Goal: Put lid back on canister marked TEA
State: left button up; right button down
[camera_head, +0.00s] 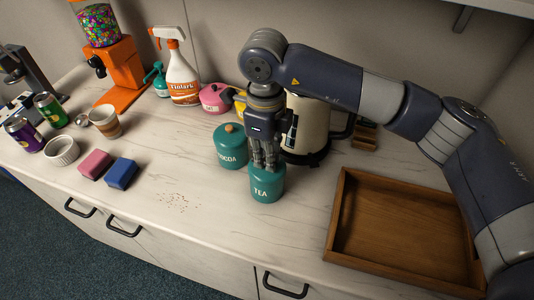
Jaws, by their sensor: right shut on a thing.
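The teal canister marked TEA (266,192) stands upright on the counter. My right gripper (266,165) points straight down at its top, with its fingers shut at the lid there. The fingers hide the lid's knob and most of the top, so I cannot tell whether the lid is fully seated. The teal canister marked COCOA (230,148) stands just left and behind, with its lid and wooden knob on. My left gripper is not in view.
A cream kettle (305,130) stands close behind my right gripper. A wooden tray (337,215) lies to the right. A spray bottle (183,80), pink sponge (95,163) and blue sponge (121,173) are left. Crumbs (178,201) lie on otherwise clear counter left of TEA.

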jog(key=shift+b, duration=0.4)
dwell(0.3)
jog(key=c, duration=1.5)
grip_release()
jog(key=shift+o, duration=0.3)
jog(key=o, duration=0.4)
jog(key=shift+o, duration=0.2)
jog(key=shift+r+p, duration=1.4)
jog(key=shift+r, duration=2.1)
